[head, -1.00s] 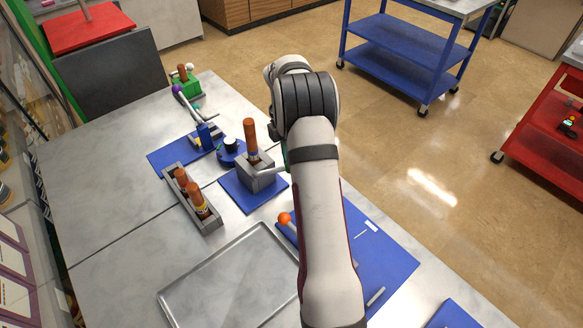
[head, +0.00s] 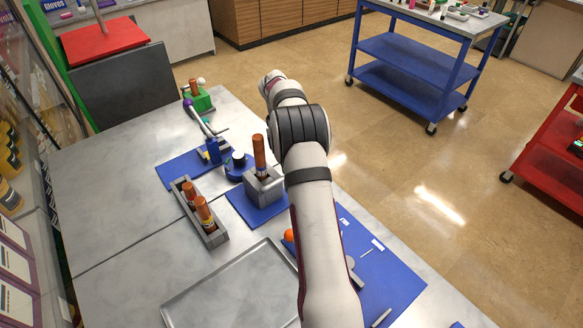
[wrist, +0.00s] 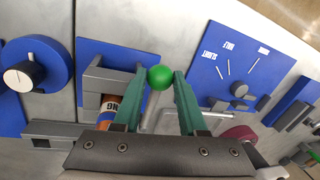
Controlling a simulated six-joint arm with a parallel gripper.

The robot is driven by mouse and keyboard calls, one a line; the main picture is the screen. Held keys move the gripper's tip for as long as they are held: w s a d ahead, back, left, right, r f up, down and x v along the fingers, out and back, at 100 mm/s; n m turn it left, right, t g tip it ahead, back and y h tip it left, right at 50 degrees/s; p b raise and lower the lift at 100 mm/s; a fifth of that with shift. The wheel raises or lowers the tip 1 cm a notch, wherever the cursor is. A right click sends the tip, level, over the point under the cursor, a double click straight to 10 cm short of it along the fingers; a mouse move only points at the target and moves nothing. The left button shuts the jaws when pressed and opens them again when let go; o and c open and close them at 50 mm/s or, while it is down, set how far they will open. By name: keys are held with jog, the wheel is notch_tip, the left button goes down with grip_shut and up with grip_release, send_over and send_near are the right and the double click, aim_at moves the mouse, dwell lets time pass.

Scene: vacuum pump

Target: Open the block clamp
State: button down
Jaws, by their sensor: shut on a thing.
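The block clamp is a grey block (head: 263,187) on a blue mat, with an orange-brown vial (head: 259,153) standing upright in it. In the wrist view the block (wrist: 104,82) is left of my gripper (wrist: 160,76), with the labelled vial (wrist: 109,107) partly behind the left finger. My green fingers are shut on a green ball knob (wrist: 160,77) at their tips. The knob's link to the block is not clear. In the head view my arm hides the gripper and knob.
A rack with vials (head: 202,212) and an empty metal tray (head: 190,300) are on the near side. A blue labelled panel (wrist: 225,75) lies right of the knob. An orange ball (head: 289,236) shows beside my arm.

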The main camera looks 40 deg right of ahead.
jog(key=shift+w, duration=0.1)
jog(key=shift+c, duration=2.3)
grip_release()
notch_tip(320, 180, up, 12)
jog(key=w, duration=0.2)
jog(key=shift+a, duration=0.3)
jog(key=shift+w+f, duration=0.1)
